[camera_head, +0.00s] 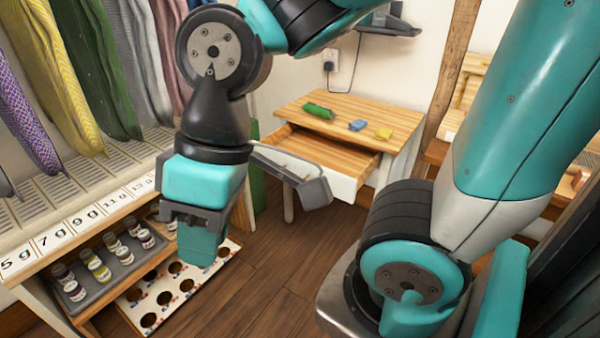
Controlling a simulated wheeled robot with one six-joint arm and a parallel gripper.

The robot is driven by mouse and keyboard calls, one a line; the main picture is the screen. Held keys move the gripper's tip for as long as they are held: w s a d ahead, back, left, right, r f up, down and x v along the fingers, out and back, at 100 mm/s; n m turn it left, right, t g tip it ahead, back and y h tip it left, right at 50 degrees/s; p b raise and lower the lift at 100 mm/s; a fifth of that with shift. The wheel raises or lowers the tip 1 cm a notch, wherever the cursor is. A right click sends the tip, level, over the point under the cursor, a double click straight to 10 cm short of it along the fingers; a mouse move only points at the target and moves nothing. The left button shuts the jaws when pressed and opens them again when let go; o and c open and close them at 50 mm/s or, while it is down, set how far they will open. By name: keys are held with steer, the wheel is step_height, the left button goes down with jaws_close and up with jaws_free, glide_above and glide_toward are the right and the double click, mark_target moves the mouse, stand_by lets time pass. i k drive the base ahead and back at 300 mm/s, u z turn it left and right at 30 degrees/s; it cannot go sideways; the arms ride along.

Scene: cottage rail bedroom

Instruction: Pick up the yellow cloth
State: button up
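A small yellow piece (384,133), which may be a folded cloth, lies on the wooden desk top (345,115) near its right side. A blue piece (357,125) lies just left of it, and a green piece (319,111) lies farther left. A long yellow patterned cloth (57,80) also hangs in the row at the left. My gripper (203,252) points down in front of the desk, left of centre, well apart from both yellow things. Its fingers are seen from one side, so any gap between them is hidden.
The desk's drawer (325,150) stands open towards me. A grey tray of small jars (110,257) and a white board with round holes (175,282) are at the lower left. Several other cloths hang at the left. Wooden floor (268,275) shows below the desk.

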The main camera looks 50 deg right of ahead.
mark_target(384, 134)
steer(key=z, duration=1.65)
steer(key=i, duration=1.55)
steer(key=z, duration=0.45)
